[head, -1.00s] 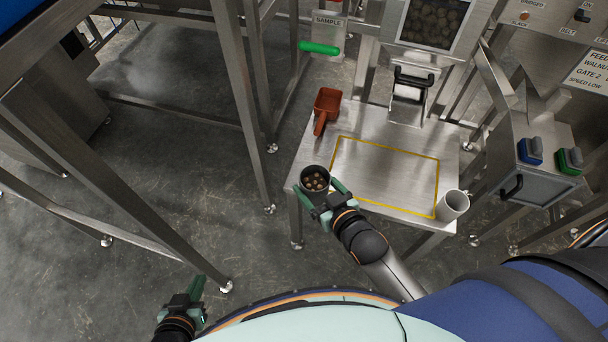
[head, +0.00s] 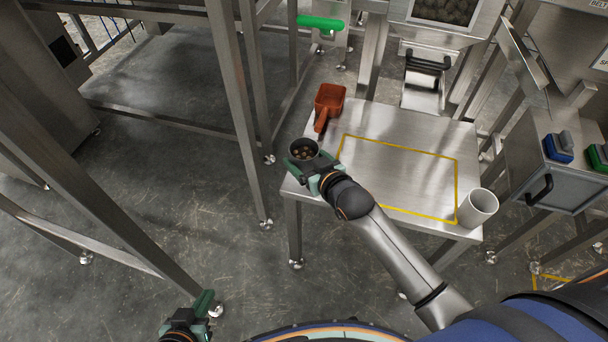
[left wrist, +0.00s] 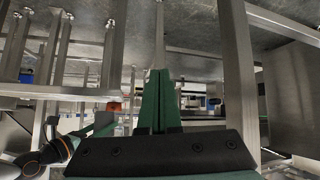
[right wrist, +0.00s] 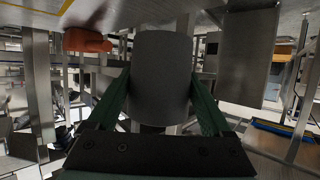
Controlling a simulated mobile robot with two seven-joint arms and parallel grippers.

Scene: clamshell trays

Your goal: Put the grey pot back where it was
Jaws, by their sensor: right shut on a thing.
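The grey pot (head: 304,149) holds several round brown nuts. It is at the left edge of the steel table (head: 400,180), just in front of the red-brown scoop (head: 328,104). My right gripper (head: 309,161) is shut on the pot, one finger on each side. In the right wrist view the pot (right wrist: 160,80) stands between the fingers. I cannot tell whether its base touches the table. My left gripper (head: 203,306) is low at the bottom of the head view, away from the table; its fingers (left wrist: 157,100) are together and empty.
A yellow outline (head: 456,185) marks a clear rectangle on the table. A pale open cylinder (head: 478,207) stands at the table's right front corner. A chute with a black handle (head: 428,65) is at the back. Steel posts (head: 237,120) rise left of the table.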

